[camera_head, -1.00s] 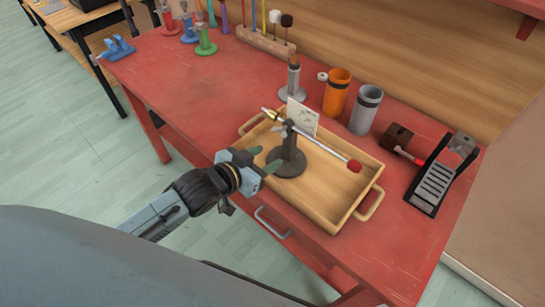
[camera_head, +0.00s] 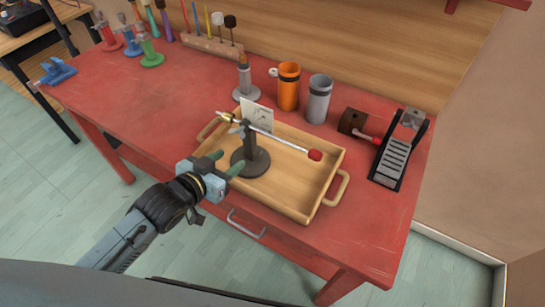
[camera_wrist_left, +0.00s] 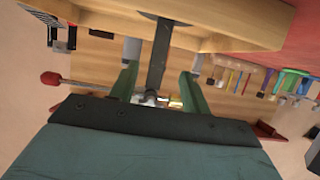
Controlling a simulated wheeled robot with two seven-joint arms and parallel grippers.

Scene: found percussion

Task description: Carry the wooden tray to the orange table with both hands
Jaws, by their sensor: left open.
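The wooden tray (camera_head: 310,206) lies flat on the red table, with a handle at each end. In it stand a dark round-based stand (camera_head: 250,160) carrying a thin rod with a red tip (camera_head: 315,155), and a pale card (camera_head: 257,115). My left gripper (camera_head: 225,163) is open above the tray's near left side, its green fingers pointing toward the stand. In the left wrist view the stand's post (camera_wrist_left: 159,55) shows between the fingers, which are apart. I cannot tell whether they touch it. The tray (camera_wrist_left: 230,18) crosses the top there. My right gripper is out of view.
The red table (camera_head: 150,100) also bears an orange cup (camera_head: 288,88), a grey cup (camera_head: 318,100), a black rack (camera_head: 395,155) close by the tray's right, and several clamps at far left. A tan-topped table (camera_head: 30,40) stands at upper left. Floor is clear in front.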

